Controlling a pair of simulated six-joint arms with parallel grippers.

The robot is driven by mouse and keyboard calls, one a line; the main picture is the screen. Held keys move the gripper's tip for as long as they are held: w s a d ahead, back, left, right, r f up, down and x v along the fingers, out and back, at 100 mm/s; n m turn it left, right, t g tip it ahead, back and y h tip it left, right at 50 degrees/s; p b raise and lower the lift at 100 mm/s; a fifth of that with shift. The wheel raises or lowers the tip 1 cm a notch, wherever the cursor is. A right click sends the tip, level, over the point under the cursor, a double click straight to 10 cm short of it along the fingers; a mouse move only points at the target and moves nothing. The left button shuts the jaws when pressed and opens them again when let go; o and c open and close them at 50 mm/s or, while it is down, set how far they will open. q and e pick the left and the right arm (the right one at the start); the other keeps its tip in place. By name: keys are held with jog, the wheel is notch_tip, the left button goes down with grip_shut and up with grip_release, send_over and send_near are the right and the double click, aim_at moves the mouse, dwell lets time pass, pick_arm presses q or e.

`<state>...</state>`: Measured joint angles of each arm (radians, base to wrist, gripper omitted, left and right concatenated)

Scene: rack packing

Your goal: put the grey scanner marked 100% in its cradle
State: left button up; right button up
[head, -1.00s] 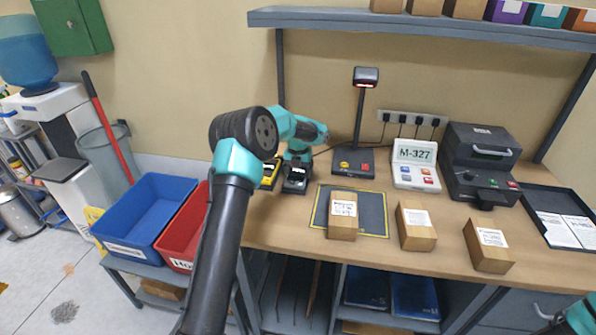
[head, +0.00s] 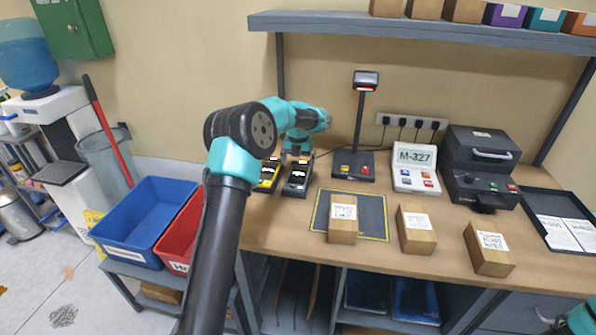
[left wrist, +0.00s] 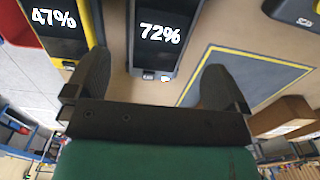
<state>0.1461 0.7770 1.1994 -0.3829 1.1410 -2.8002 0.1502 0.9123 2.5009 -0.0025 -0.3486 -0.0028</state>
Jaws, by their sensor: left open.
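A grey handheld scanner (head: 297,182) lies at the left end of the bench. In the left wrist view its screen (left wrist: 160,35) reads 72%. A yellow scanner (head: 267,178) lies to its left, and its screen (left wrist: 54,22) reads 47% in the left wrist view. I see no screen marked 100%, and I cannot make out a separate cradle. My left gripper (head: 297,157) is above the grey scanner's far end. Its fingers (left wrist: 155,85) are apart with nothing between them. My right gripper is out of view; only part of that arm shows at lower right.
A barcode stand (head: 352,166) stands right of the scanners. A yellow-edged mat (head: 372,222) and several boxes lie in front of it. A label display (head: 415,165) and a printer (head: 480,165) stand farther right. Blue (head: 125,243) and red (head: 172,250) bins sit left of the bench.

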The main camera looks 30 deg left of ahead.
aim_at(298, 175)
pick_arm(q)
notch_tip(298, 175, up, 6)
jog(key=shift+r, duration=0.2)
jog(key=shift+a, duration=0.1)
dwell(0.6)
